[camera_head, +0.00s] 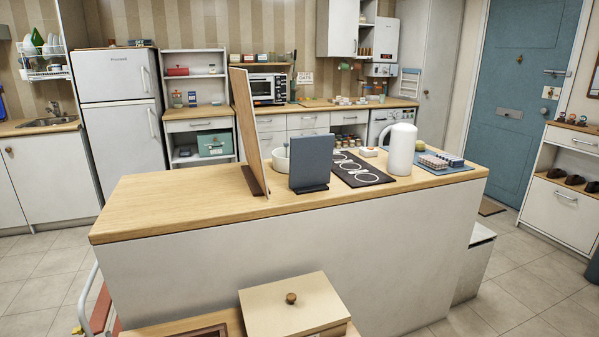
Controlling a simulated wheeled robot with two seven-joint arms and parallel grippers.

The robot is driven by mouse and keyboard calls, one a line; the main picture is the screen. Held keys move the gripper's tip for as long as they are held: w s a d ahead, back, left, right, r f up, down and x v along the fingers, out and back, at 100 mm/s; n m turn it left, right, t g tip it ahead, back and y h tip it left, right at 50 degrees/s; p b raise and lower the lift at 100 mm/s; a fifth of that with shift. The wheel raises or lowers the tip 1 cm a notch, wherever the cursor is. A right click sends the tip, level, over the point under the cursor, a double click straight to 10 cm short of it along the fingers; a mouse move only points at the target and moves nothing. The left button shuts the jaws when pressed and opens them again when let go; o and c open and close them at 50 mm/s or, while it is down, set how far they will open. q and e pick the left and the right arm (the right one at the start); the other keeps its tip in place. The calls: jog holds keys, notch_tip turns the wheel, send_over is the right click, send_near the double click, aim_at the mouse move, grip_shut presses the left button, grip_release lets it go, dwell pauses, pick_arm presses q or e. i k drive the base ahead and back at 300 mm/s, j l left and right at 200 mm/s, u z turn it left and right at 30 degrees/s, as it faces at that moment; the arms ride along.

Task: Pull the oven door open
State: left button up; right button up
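A small oven-like appliance (267,89) with a dark glass front and a pale frame stands on the back counter, left of centre. Its door looks shut, but it is too small to make out a handle. A white appliance (391,119) with a round front is built in under the right end of that counter. I cannot tell whether it is an oven. Neither of my grippers is in view.
A wooden-topped island (160,203) stands between me and the back counter (325,106). A knobbed box (290,311) is close in front.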

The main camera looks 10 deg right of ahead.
aim_at(271, 80)
jog(key=i+l+z, duration=0.25)
jog(key=l+z, duration=0.15)
jog(key=l, duration=0.25)
jog(key=i+l+z, duration=0.85)
jog(key=l, duration=0.15)
jog(key=i+l+z, duration=0.4)
jog(key=i+z, duration=0.15)
jog(key=i, duration=0.65)
jog(key=i+z, duration=0.15)
jog(key=i, duration=0.7)
jog(key=i+j+z, duration=0.15)
jog(key=i, duration=0.65)
jog(key=i+j+u, duration=0.1)
jog(key=i+u, duration=0.25)
jog(key=i, duration=0.25)
jog(key=i+l+u, duration=0.1)
jog(key=i+u, duration=0.3)
jog(key=i, duration=0.25)
jog(key=i+l+u, duration=0.35)
jog(key=i, duration=0.25)
jog(key=i+j+u, duration=0.2)
jog(key=i+u, duration=0.8)
jog(key=i+l+u, duration=0.25)
jog(key=i+u, duration=0.25)
jog(key=i+j+u, duration=0.15)
jog(key=i, duration=0.35)
jog(key=i+u, duration=0.2)
jog(key=i, duration=0.35)
